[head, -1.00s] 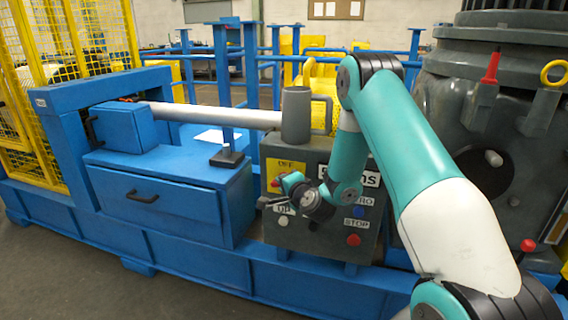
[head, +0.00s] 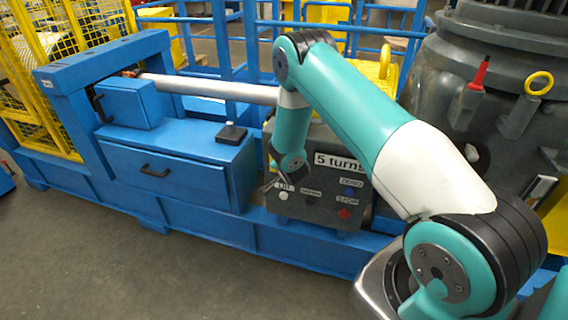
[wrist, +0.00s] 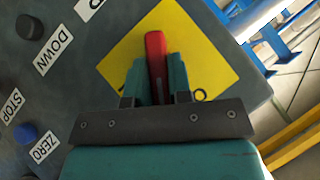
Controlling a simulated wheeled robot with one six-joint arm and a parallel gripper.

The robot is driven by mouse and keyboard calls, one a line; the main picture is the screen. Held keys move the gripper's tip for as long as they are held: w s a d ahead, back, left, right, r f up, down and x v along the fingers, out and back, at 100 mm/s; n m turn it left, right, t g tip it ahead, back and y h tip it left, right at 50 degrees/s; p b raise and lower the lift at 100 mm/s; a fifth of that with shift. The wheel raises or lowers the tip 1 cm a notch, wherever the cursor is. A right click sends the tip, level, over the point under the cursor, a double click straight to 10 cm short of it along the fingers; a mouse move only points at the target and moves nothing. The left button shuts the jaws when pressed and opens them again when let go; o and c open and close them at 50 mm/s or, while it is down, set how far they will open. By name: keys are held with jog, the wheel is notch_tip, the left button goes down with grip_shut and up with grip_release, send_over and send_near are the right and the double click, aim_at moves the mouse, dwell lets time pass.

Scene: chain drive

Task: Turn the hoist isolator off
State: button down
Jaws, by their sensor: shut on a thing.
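The hoist isolator shows in the wrist view as a red handle (wrist: 156,48) on a yellow square plate (wrist: 205,60). My gripper (wrist: 158,75) is shut on the red handle, with one teal finger on each side of it. The handle's tip sticks out past the fingers; its lower part is hidden. In the head view my arm covers the handle and most of the plate. The plate is on the dark grey control box (head: 325,211).
The box has UP, DOWN, ZERO and STOP labels, with a white button (head: 283,195), a blue button (head: 350,191) and a red button (head: 344,214). A blue bench (head: 165,160) stands left. A large grey machine (head: 500,110) stands right.

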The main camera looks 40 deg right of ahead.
jog(key=shift+w+a+f+n+g+h+b, duration=0.1)
jog(key=shift+n+g+h+b, duration=0.3)
jog(key=shift+g, duration=0.2)
jog(key=shift+a+f+n+g+h+b, duration=0.1)
jog(key=shift+n+g+h+b, duration=0.25)
jog(key=shift+g+b, duration=0.2)
jog(key=shift+r+n+g+h+b, duration=0.1)
jog(key=shift+n+g+h+b, duration=0.55)
jog(key=shift+g, duration=0.4)
jog(key=shift+d, duration=0.1)
jog(key=c, duration=1)
grip_release()
jog(key=shift+c, duration=0.2)
jog(key=shift+r, duration=0.15)
jog(key=b+v, duration=0.1)
jog(key=v, duration=1.6)
jog(key=shift+a, duration=0.2)
